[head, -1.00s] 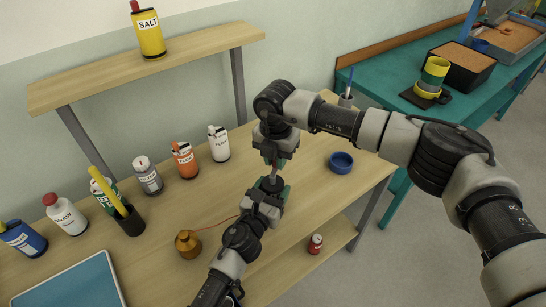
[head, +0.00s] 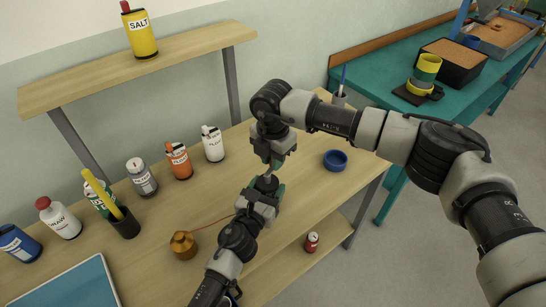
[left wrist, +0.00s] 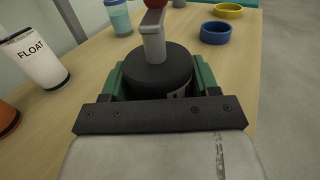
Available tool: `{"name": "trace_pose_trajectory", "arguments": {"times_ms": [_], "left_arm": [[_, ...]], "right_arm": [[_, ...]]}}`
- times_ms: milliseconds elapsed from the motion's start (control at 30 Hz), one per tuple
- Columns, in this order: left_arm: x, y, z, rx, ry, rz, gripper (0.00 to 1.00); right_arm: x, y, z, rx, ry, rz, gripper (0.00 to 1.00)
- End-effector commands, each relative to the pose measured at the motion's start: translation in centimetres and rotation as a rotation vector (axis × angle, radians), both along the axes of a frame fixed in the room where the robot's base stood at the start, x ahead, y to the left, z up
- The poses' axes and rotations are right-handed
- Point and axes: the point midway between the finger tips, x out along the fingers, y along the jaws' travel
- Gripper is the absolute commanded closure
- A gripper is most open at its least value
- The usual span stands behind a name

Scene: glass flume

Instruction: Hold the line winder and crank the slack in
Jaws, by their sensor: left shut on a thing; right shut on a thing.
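The line winder is a dark round drum (head: 266,183) with a grey crank arm and a red knob on top; in the left wrist view the drum (left wrist: 156,70) sits between green fingers and the crank (left wrist: 153,38) stands up from it. My left gripper (head: 266,190) is shut on the drum from below, above the bench. My right gripper (head: 274,163) comes down from above and is shut at the crank's knob, which its fingers hide in the head view. A thin orange line (head: 215,221) runs from behind my left gripper to a brass weight (head: 183,245) on the bench.
A blue ring (head: 335,160) lies right of the grippers. Labelled containers, including FLOAT (head: 212,145), line the back left. A black cup (head: 126,224) with a yellow stick and a blue-topped tray (head: 78,284) are at left. A red can (head: 311,242) stands on the lower shelf.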

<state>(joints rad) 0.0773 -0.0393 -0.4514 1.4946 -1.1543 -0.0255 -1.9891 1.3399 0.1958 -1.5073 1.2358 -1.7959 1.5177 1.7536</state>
Motion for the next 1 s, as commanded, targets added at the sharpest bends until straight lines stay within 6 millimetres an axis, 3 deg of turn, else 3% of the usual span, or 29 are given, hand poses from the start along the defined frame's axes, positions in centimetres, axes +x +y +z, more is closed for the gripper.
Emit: {"name": "trace_pose_trajectory", "arguments": {"times_ms": [33, 67, 233, 567, 667, 1000], "left_arm": [[-0.1, -0.1, -0.1, 0.001, 0.000, -0.002, 0.67], [-0.1, -0.1, -0.1, 0.001, 0.000, -0.002, 0.67], [-0.1, 0.0, -0.1, 0.000, 0.001, -0.001, 0.67], [0.0, 0.0, 0.0, 0.000, 0.001, 0.000, 0.67], [0.0, 0.0, 0.0, 0.000, 0.001, 0.000, 0.67], [0.0, 0.0, 0.0, 0.000, 0.001, 0.001, 0.67]], "right_arm": [[0.1, -0.1, 0.1, 0.000, -0.004, -0.002, 1.00], [0.1, -0.1, 0.1, 0.000, -0.004, -0.002, 0.77], [0.1, 0.0, 0.1, 0.000, -0.003, -0.001, 0.53], [0.1, 0.0, 0.5, 0.001, -0.002, 0.001, 0.53], [0.1, 0.0, 1.7, 0.002, -0.004, 0.001, 0.53], [0.1, 0.0, 8.8, 0.000, -0.004, 0.000, 0.53]]}}
